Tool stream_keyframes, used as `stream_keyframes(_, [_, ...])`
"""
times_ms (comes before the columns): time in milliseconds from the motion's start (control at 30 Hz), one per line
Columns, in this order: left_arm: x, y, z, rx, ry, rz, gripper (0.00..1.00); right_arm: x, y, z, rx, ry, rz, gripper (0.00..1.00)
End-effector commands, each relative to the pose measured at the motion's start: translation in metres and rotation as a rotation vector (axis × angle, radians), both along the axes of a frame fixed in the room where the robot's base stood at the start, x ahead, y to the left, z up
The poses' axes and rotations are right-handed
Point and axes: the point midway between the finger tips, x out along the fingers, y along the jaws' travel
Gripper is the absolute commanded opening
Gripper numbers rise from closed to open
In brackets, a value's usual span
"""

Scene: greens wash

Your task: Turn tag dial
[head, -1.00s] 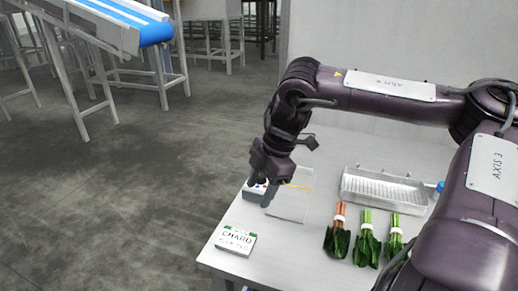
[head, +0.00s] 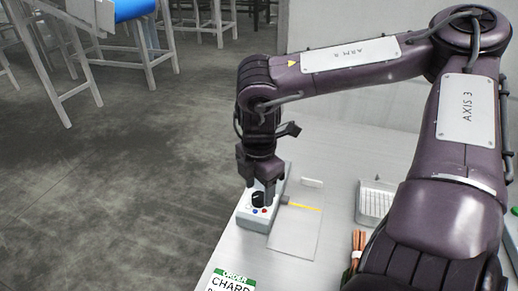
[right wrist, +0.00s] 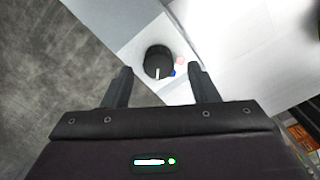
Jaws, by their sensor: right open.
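The tag dial is a black round knob (head: 258,199) with a white pointer mark. It sits on a light grey box (head: 254,222) with small red and blue buttons, near the table's left edge. In the right wrist view the knob (right wrist: 158,62) lies ahead of and between the two fingertips, with its white mark toward the gripper. My right gripper (head: 259,188) points down over the box, open, with its fingers on either side of the knob. Whether the fingers touch it cannot be told. My left gripper is not in view.
A green and white order card reading CHARD (head: 232,282) lies at the table's front. A pale flat board (head: 295,232) with a yellow strip is right of the box. A metal tray (head: 372,203) and a bunch with orange stalks (head: 358,242) are partly behind my arm.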

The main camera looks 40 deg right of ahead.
Motion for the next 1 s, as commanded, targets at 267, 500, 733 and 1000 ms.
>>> stream_keyframes(267, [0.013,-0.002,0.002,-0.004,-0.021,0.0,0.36,0.0,0.0,-0.02,0.0,-0.001,-0.001,0.54])
stream_keyframes(500, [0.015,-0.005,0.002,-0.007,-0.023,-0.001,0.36,0.0,0.0,-0.02,0.0,-0.001,-0.001,0.5])
stream_keyframes(733, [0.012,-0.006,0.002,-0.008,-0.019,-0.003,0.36,0.0,0.0,-0.02,0.0,-0.001,-0.001,0.2])
stream_keyframes(1000, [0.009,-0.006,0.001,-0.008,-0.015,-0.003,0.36,0.001,0.0,-0.02,0.0,-0.002,0.008,0.09])
